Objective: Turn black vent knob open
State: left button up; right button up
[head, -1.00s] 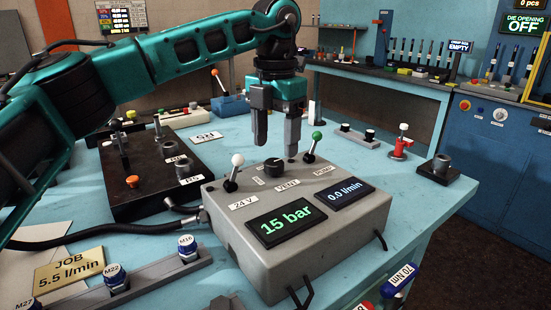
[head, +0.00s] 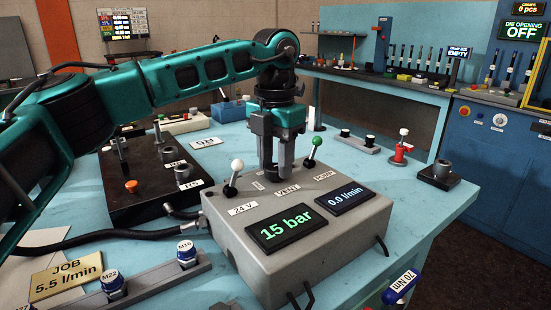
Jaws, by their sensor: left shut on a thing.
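The grey control box (head: 300,262) stands on the light blue bench, with a VENT label (head: 288,189) on its sloped top. My left gripper (head: 276,173) points straight down over the VENT position, its fingers close together and shut on the black vent knob. The fingers hide nearly all of the knob, so its pointer and angle cannot be read. The pressure display (head: 287,227) reads 15 bar and the flow display (head: 345,198) reads 0.0 l/min. My right gripper is not in view.
A white-tipped lever (head: 234,176) by the 24 V label stands left of the gripper, and a green-tipped lever (head: 313,150) by PUMP stands close on its right. A black block (head: 143,205) with fittings lies left.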

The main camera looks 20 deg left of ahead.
pick_arm(q)
jog(key=c, duration=0.3)
jog(key=shift+c, duration=0.2)
